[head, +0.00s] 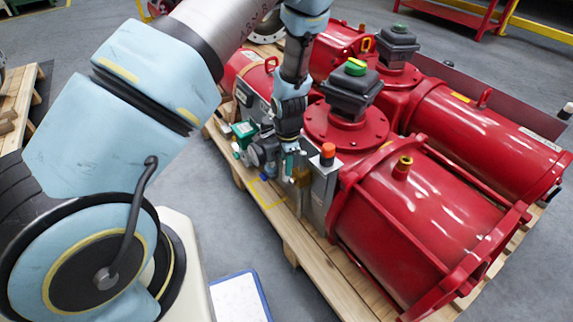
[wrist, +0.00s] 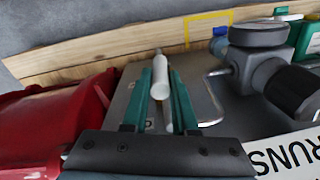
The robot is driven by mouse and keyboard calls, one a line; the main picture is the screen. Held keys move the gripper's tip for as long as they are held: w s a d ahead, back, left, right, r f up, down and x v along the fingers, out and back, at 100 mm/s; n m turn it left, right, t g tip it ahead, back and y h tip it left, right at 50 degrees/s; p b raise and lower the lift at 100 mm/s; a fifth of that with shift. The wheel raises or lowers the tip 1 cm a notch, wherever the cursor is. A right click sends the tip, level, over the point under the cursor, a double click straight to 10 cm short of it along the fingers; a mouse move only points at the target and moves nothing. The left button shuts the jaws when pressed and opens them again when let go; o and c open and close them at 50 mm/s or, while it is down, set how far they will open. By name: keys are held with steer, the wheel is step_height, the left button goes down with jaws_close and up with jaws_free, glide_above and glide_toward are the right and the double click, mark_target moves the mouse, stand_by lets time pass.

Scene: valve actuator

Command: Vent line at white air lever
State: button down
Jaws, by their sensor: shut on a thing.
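The white air lever (wrist: 160,76) is a slim white rod in the wrist view, standing between the two teal fingers of my gripper (wrist: 160,92). The fingers are shut on it, one on each side. Its lower end is partly hidden between the fingers. A grey metal plate (wrist: 207,100) lies behind it. In the head view my gripper (head: 290,163) is at the small control fittings on the near side of the red actuator (head: 345,125). The lever cannot be made out there.
In the wrist view, a bent metal tube (wrist: 213,92) and a grey regulator (wrist: 262,62) stand close on the right. A red flange (wrist: 55,125) is on the left. In the head view, an orange-capped fitting (head: 328,150) stands just right of my gripper. A wooden pallet (head: 310,262) lies below.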

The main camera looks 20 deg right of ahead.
stand_by(0.8)
steer(key=shift+s+d+f+t+y+p, duration=0.1)
steer(key=shift+s+f+t+y+p, duration=0.1)
steer(key=shift+s+t+p, duration=0.4)
steer(key=shift+s+d+f+t+y+p, duration=0.1)
steer(key=shift+s+f+t+p, duration=0.1)
steer(key=shift+s+t, duration=0.65)
steer(key=shift+s+d+f+t+y+p, duration=0.15)
steer(key=shift+s+t+p, duration=0.3)
steer(key=shift+t, duration=0.5)
steer(key=shift+a, duration=0.1)
steer(key=c, duration=0.7)
jaws_free()
steer(key=p+v, duration=0.1)
steer(key=v, duration=0.9)
steer(key=shift+s+r, duration=0.15)
steer(key=shift+r, duration=0.2)
